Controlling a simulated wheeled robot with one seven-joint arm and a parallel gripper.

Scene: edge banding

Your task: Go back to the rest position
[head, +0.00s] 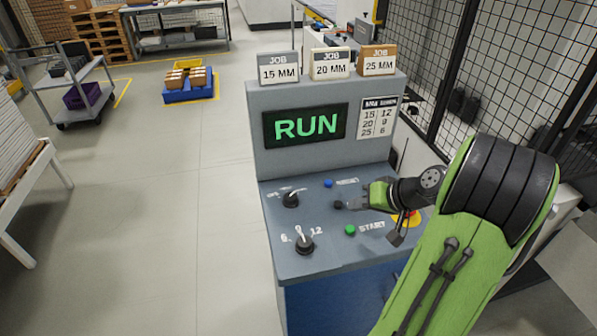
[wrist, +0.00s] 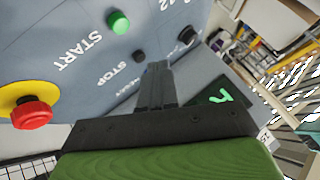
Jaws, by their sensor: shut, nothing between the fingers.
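My gripper (head: 349,204) is over the right half of the console's sloped panel, in front of the RUN screen. Its dark fingers are together with nothing between them, as the wrist view (wrist: 155,68) also shows. A small black button (wrist: 139,56) by the STOP label shows just beside the fingertips in the wrist view; I cannot tell the exact gap. The green START button (head: 350,230) is nearer the panel's front edge. My green and black arm reaches in from the right and covers part of the panel's right side.
The console (head: 262,120) has two black knobs (head: 291,200) (head: 305,245), a blue button (head: 328,183) and a red emergency button (wrist: 32,115) on yellow. Three JOB blocks (head: 330,64) stand on top. A mesh fence (head: 480,70) is at right. Open floor (head: 180,210) lies left.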

